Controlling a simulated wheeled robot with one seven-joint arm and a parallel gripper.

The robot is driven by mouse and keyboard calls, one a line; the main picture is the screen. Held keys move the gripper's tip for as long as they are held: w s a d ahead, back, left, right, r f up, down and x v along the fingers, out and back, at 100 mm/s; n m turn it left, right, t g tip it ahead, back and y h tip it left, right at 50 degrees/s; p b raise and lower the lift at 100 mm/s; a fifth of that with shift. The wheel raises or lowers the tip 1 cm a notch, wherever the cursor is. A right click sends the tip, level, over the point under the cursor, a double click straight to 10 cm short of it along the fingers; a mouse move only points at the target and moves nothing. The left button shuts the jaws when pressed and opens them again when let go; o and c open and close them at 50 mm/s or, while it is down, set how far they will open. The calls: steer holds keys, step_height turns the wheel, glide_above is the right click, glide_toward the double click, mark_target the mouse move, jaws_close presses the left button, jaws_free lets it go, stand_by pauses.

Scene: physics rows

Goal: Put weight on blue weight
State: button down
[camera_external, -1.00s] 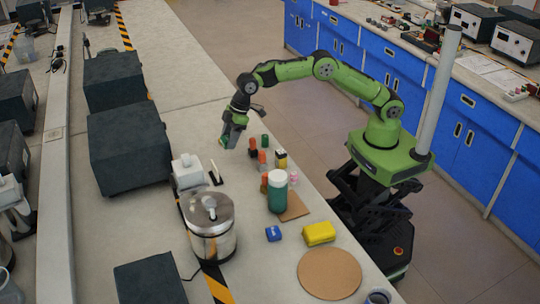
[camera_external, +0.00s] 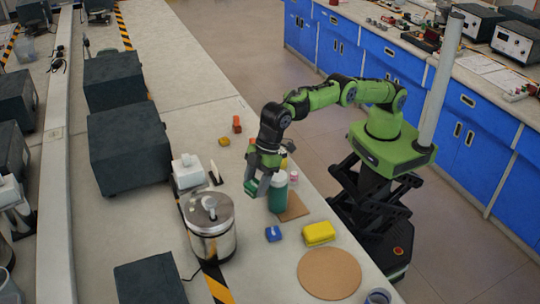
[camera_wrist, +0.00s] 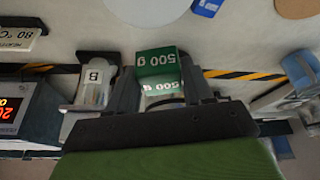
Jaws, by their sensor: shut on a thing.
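My gripper (camera_external: 256,188) is shut on a green weight marked 500 g (camera_wrist: 157,62), seen between the fingers in the wrist view. In the external view the gripper points down over the bench, just left of a green-and-white bottle (camera_external: 278,196). The blue weight (camera_external: 273,233) lies on the bench, nearer the camera than the gripper and apart from it. Part of it also shows at the top edge of the wrist view (camera_wrist: 207,7). The held weight is hard to make out in the external view.
A steel pot (camera_external: 211,230) stands left of the blue weight, a yellow sponge (camera_external: 318,233) right of it. A round cork mat (camera_external: 329,274) lies nearer the camera. A red block (camera_external: 237,124) and a yellow block (camera_external: 224,141) lie behind the gripper. Dark boxes (camera_external: 128,145) stand left.

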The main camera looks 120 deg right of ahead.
glide_above(272, 232)
steer(key=s, duration=0.1)
steer(key=shift+n, duration=0.4)
step_height(272, 232, down, 10)
steer(key=b, duration=0.4)
steer(key=shift+d+r, duration=0.15)
steer(key=shift+r, duration=0.1)
steer(key=shift+f, duration=0.1)
steer(key=shift+c, duration=2.3)
jaws_free()
steer(key=shift+s, duration=0.1)
steer(key=p+v, duration=0.1)
steer(key=v, duration=1.1)
steer(key=shift+d, duration=0.25)
